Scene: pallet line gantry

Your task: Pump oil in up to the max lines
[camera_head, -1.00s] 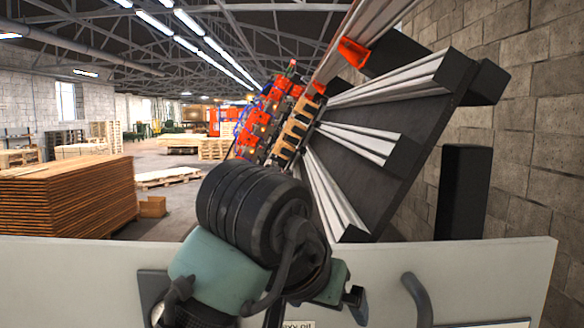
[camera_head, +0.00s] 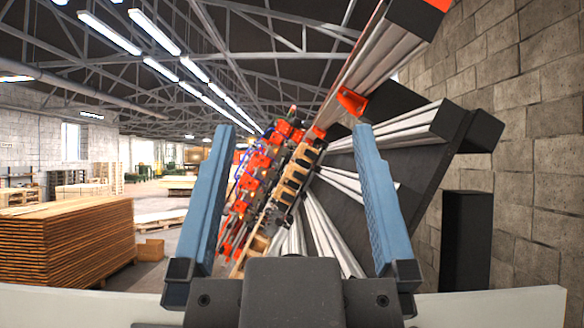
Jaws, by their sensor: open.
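My gripper (camera_head: 292,135) is in front of the camera with its two blue fingers wide apart and nothing between them. Between the fingers, farther off, is the gantry machine, with a row of red and orange units (camera_head: 262,165) and blue hoses. Black and tan brackets (camera_head: 293,180) run along the row. The gripper looks well short of the machine and touches nothing. No oil pump, oil reservoir or max line can be made out in this view.
Silvery rails (camera_head: 372,150) on a dark frame (camera_head: 400,185) fan out at right. A black post (camera_head: 465,240) stands by the block wall (camera_head: 530,170). Stacked boards (camera_head: 70,245) are at left, with a cardboard box (camera_head: 151,249) beside them. A pale panel (camera_head: 490,305) edges the bottom.

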